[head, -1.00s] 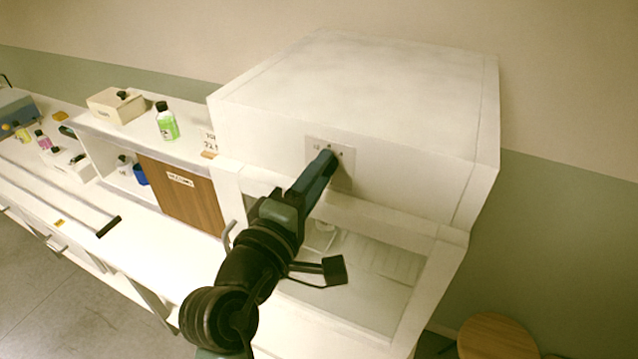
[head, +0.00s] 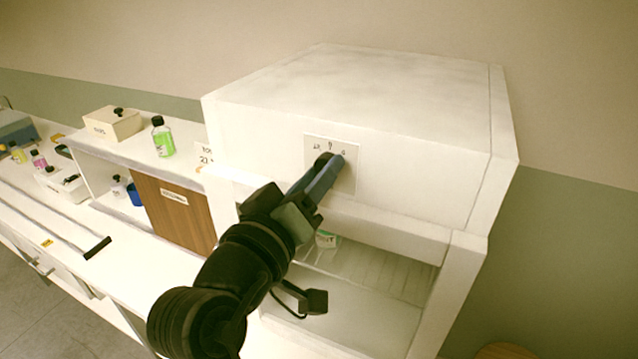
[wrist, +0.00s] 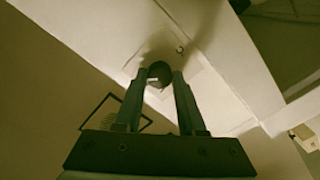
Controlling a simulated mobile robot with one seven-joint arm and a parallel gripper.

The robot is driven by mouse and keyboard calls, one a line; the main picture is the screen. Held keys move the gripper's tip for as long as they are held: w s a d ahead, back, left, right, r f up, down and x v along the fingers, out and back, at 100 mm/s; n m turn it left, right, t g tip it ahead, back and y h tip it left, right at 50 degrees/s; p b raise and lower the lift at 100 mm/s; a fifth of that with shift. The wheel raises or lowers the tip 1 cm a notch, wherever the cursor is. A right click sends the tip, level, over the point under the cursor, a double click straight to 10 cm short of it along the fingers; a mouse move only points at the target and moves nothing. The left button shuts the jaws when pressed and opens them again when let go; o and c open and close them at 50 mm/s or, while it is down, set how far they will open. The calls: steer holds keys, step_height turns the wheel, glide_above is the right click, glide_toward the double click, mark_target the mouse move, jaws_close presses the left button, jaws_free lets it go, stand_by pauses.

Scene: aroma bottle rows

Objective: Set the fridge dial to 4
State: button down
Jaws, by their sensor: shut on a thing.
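The fridge (head: 400,150) is a white box-shaped unit. A pale dial plate (head: 348,183) with small dark marks along its top sits on its upper front panel. My gripper (head: 333,165) is at this plate, shut on the dark round dial (head: 322,158). In the wrist view the dial (wrist: 159,75) sits between the two fingertips of my gripper (wrist: 157,82), with a finger on each side. The fingers hide part of the dial and plate in the head view. The marks are too small to read surely, and I cannot tell which one the dial points to.
Below the panel is a glazed or open compartment (head: 370,275) with a wire shelf and a small green-labelled item (head: 327,239). To the left, a white shelf unit holds a green bottle (head: 163,140) and a beige box (head: 113,123). A round stool (head: 508,351) is at lower right.

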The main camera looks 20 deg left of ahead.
steer(key=shift+m, duration=0.6)
steer(key=c, duration=0.5)
jaws_free()
steer(key=shift+b, duration=0.3)
steer(key=s, duration=1.3)
steer(key=shift+a, duration=0.25)
